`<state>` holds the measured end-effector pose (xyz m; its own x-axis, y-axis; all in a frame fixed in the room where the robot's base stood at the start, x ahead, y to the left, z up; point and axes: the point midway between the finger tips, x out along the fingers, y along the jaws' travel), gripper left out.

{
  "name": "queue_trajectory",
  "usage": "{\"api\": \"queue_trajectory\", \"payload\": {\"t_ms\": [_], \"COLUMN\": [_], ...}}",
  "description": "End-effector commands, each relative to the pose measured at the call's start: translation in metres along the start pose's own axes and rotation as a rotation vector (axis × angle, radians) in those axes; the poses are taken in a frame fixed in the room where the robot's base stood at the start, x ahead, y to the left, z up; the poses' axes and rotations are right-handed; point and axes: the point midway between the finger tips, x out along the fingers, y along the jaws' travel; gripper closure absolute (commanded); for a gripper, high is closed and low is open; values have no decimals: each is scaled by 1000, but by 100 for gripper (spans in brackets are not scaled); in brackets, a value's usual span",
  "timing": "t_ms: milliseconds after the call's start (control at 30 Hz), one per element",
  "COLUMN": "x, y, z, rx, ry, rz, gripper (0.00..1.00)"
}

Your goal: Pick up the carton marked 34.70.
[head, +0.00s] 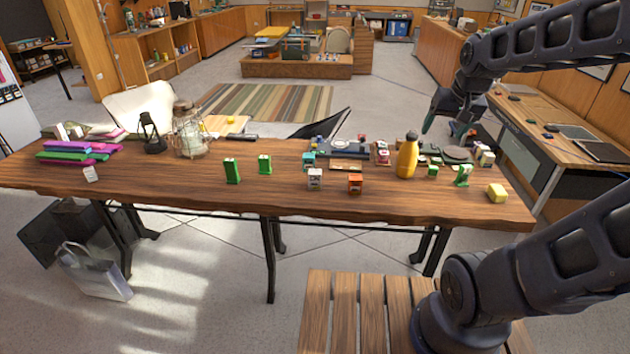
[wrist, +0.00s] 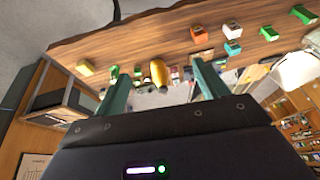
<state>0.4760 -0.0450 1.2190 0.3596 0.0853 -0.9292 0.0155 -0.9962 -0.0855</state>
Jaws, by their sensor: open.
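Several small cartons stand on the wooden table; I cannot read 34.70 on any of them. A white-grey carton (head: 315,179) and an orange carton (head: 355,184) stand near the front edge, with a teal carton (head: 308,160) behind. Two green cartons (head: 232,170) (head: 265,164) stand to their left. A green-and-white carton (head: 462,175) and a yellow block (head: 497,193) are at the right. In the wrist view, the orange (wrist: 199,33), white (wrist: 232,30) and teal (wrist: 233,47) cartons show at the top. My gripper (wrist: 160,68) is open and empty, above the table's far right side.
A yellow bottle (head: 407,158) stands right of the middle. A lantern (head: 152,135), a glass jar (head: 190,135) and a stack of coloured items (head: 75,151) are at the left. A slatted bench (head: 345,310) is in front. The table's front left is mostly clear.

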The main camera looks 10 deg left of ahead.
Motion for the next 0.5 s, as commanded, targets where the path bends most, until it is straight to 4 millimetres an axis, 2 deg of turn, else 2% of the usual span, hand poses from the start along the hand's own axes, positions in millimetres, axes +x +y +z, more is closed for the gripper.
{"api": "queue_trajectory", "payload": {"t_ms": [200,500], "x": [37,97], "y": [-30,-80], "z": [-43,-90], "rx": [5,15], "ry": [-27,-50], "rz": [-24,-33], "gripper": [27,27]}}
